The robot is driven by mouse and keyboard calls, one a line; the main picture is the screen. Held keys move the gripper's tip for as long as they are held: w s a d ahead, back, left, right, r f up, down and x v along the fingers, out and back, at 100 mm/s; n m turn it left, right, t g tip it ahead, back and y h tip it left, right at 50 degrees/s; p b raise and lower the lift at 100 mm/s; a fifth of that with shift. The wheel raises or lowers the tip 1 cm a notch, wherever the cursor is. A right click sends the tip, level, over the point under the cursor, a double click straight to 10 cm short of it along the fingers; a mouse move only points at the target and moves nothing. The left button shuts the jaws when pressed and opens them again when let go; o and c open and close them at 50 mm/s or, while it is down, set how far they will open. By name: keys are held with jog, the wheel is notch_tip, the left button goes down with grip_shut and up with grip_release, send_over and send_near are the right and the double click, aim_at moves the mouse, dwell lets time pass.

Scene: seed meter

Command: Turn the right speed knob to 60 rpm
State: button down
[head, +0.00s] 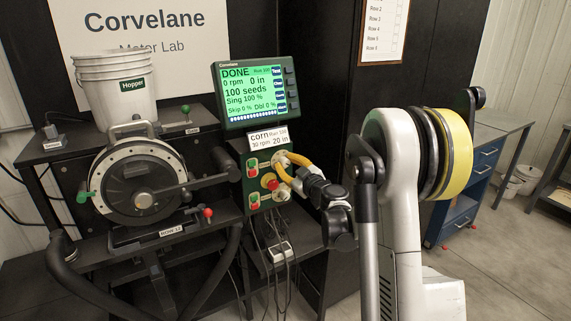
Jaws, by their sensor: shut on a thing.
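The control box (263,197) stands under the screen and carries green buttons, a red button (271,184) and knobs. My gripper (287,162) reaches in from the right, its fingers at the upper right of the box face. It is shut on what looks like the right speed knob (281,159). The gripper hides most of that knob, so its pointer and scale cannot be read. The screen (250,95) reads DONE, 0 rpm, 0 in, 100 seeds, Sing 100 %. A white card (267,139) above the box reads corn, 30 rpm, 20 in.
The round seed meter (138,182) stands left of the box, with a green and a red-knobbed lever (208,213) beside it. A white hopper bucket (117,88) sits above it. Cables hang below the box. A blue drawer cabinet (470,195) stands at the right.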

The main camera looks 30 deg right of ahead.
jog(key=c, duration=1.1)
grip_release()
jog(key=s, duration=1.2)
jog(key=shift+d, duration=0.2)
